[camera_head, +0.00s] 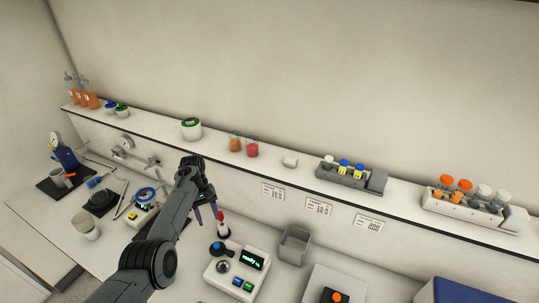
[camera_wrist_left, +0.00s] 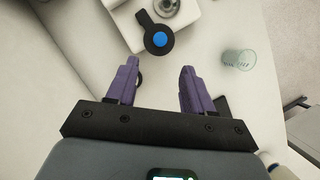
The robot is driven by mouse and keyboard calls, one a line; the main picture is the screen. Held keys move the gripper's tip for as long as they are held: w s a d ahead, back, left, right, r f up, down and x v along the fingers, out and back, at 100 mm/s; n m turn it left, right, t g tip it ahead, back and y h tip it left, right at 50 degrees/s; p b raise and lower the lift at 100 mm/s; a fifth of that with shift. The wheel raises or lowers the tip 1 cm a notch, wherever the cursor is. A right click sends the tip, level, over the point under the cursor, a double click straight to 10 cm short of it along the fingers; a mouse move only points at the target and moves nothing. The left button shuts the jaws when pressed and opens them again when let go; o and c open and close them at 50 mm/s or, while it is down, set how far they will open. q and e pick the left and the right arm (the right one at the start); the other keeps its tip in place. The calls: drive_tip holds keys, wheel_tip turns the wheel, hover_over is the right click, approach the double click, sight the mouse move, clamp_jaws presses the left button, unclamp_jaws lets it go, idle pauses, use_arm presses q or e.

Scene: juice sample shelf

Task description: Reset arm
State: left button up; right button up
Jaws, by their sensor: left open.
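My left arm comes in from the left in the head view and reaches over the bench. Its gripper (camera_head: 208,213) hangs above the bench in front of the shelf, left of a white device with a green display (camera_head: 236,272). In the left wrist view the gripper's two purple fingers (camera_wrist_left: 158,78) are apart with nothing between them. Beyond the fingertips there, a black paddle-shaped part with a blue round spot (camera_wrist_left: 159,40) is in view. My right gripper is in neither view.
A clear beaker (camera_wrist_left: 239,60) stands right of the fingers in the wrist view. The long wall shelf (camera_head: 215,142) carries jars, juice samples and a tube rack (camera_head: 343,175). A grey bin (camera_head: 293,246) and a blue box (camera_head: 475,291) stand right of the device.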

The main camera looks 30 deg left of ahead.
use_arm(q)
drive_tip(key=s+d+f+m+t+y+p, duration=0.1)
drive_tip(key=s+d+f+m+y+p, duration=0.15)
drive_tip(key=s+d, duration=0.2)
drive_tip(key=s+d+f+m+t+y+p, duration=0.1)
drive_tip(key=s+d+f+m+y+p, duration=0.1)
drive_tip(key=s+d+m+y, duration=0.3)
drive_tip(key=s+d+r+m+t+h+p, duration=0.2)
drive_tip(key=s+d+r, duration=0.3)
drive_tip(key=s+d, duration=0.4)
drive_tip(key=s+d+r+m+t+h+p, duration=0.1)
drive_tip(key=s+d+r+m, duration=0.3)
drive_tip(key=s+d, duration=0.6)
wheel_tip(320, 180, up, 3)
drive_tip(key=shift+d+f+t+h+p, duration=0.15)
drive_tip(key=shift+f+t+h+p, duration=0.05)
drive_tip(key=shift+t+h+p, duration=0.25)
